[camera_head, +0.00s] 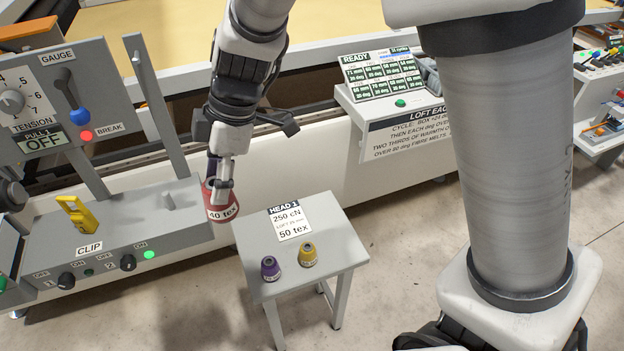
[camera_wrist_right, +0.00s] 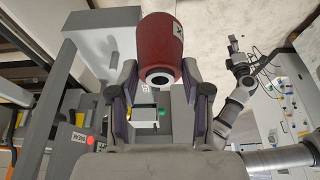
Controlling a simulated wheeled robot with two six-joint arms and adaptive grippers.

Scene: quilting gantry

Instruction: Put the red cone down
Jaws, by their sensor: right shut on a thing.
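The red cone (camera_head: 221,211), labelled 40 tex, is in my right gripper (camera_head: 222,182). The gripper is shut on it. In the head view the cone appears between the grey machine shelf and the left edge of the small table (camera_head: 343,246); its height above them is hard to judge. In the right wrist view the red cone (camera_wrist_right: 160,38) sits between the two fingers of my right gripper (camera_wrist_right: 160,90), its dark-holed end facing the camera. My left gripper (camera_wrist_right: 238,58) shows small in the right wrist view, too small to tell open from shut.
On the small table stand a purple cone (camera_head: 270,268) and a yellow cone (camera_head: 307,254), near a HEAD 1 card (camera_head: 290,220). The table's right part is clear.

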